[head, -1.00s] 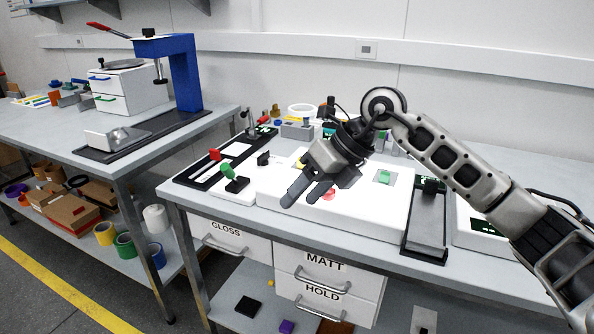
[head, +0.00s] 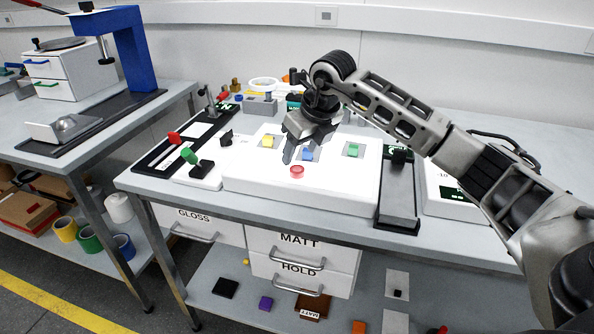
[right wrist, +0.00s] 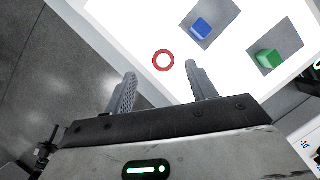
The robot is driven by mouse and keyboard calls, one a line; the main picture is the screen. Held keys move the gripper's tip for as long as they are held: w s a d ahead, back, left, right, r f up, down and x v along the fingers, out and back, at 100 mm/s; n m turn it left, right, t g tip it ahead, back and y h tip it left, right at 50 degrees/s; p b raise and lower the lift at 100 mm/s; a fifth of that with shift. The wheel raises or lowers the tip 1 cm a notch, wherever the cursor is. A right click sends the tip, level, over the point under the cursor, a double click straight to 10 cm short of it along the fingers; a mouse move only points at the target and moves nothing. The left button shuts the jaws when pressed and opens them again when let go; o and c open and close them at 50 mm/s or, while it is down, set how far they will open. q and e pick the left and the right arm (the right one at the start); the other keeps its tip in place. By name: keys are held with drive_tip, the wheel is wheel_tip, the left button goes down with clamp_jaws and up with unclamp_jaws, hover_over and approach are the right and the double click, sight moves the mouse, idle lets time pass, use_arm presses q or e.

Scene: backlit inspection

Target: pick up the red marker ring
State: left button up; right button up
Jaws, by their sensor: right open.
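The red marker ring (head: 297,171) lies on the front part of the white light panel (head: 252,180) on the bench. In the right wrist view the ring (right wrist: 163,60) lies flat on the bright panel, ahead of the fingertips and between their lines. My right gripper (head: 298,158) is open and empty, above the panel and just behind the ring in the head view. In the right wrist view its two fingers (right wrist: 160,76) stand apart with nothing between them. My left gripper is not in view.
On grey patches of the panel sit a yellow block (head: 267,141), a blue block (head: 308,154) and a green block (head: 353,150). A black-based fixture with a green knob (head: 190,156) stands left of the panel. A grey tray (head: 398,200) stands right.

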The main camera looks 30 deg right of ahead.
sight(297, 169)
drive_tip(key=x, duration=0.3)
drive_tip(key=p+x, duration=0.1)
drive_tip(key=x, duration=0.1)
drive_tip(key=shift+s+d+f, duration=0.25)
drive_tip(key=c, duration=1.1)
drive_tip(key=shift+o, duration=0.2)
